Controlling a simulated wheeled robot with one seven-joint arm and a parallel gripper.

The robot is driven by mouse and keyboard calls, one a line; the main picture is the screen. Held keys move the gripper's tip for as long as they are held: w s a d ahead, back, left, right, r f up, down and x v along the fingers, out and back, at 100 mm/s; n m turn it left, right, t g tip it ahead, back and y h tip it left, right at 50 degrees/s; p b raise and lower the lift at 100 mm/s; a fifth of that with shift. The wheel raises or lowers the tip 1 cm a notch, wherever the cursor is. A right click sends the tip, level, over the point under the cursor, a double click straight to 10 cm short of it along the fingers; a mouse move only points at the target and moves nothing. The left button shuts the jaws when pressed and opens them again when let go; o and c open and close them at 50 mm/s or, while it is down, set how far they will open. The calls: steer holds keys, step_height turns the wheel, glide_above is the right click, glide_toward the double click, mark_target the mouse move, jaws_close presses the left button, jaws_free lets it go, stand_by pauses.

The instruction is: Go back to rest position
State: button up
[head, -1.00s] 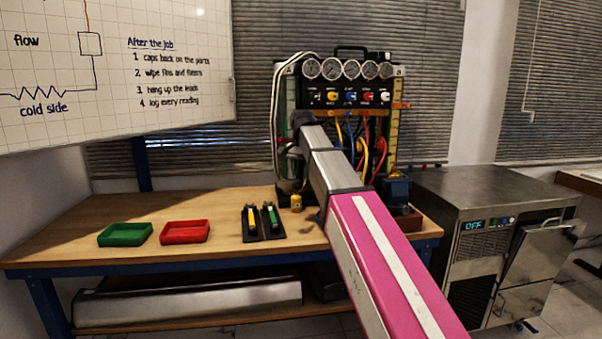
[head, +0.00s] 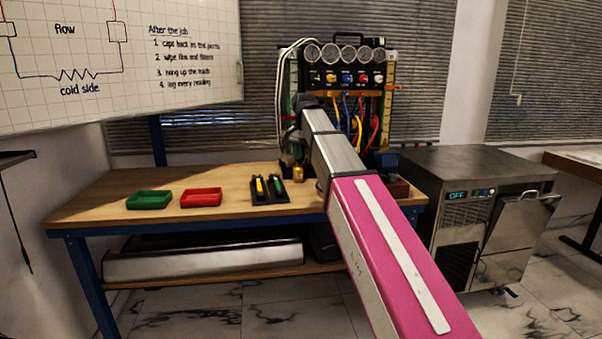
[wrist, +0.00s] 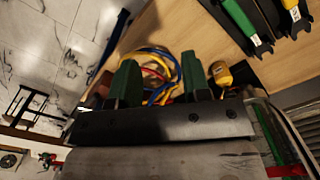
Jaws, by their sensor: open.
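My gripper (wrist: 160,82) shows in the wrist view with its two green fingers apart and nothing between them. Beyond the fingers are coiled yellow, blue and red hoses (wrist: 152,62) near the bench edge. In the head view my pink and grey arm reaches toward the gauge rig (head: 345,78), and its end hides part of the rig's left side. The fingers cannot be made out in the head view. The rig has a row of dials on top and coloured knobs below.
The wooden bench (head: 100,205) bears a green tray (head: 149,200), a red tray (head: 201,198), a black holder with tools (head: 270,190) and a small yellow item (head: 298,174). A steel machine reading OFF (head: 470,200) stands right of the bench. Open floor lies in front.

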steer(key=s+d+f+n, duration=0.1)
steer(key=s+d+f, duration=0.2)
steer(key=f, duration=0.6)
steer(key=s+d+f+n, duration=0.15)
steer(key=d+f, duration=0.25)
steer(key=f, duration=0.4)
steer(key=s+d+f, duration=0.3)
steer(key=f, duration=0.6)
steer(key=s+d+f+n, duration=0.1)
steer(key=s+d+f, duration=0.3)
steer(key=s+f, duration=0.3)
steer(key=s+d+f+n, duration=0.2)
steer(key=s+d+f, duration=0.2)
steer(key=s+f, duration=0.4)
step_height(320, 180, down, 3)
steer(key=shift+r, duration=0.1)
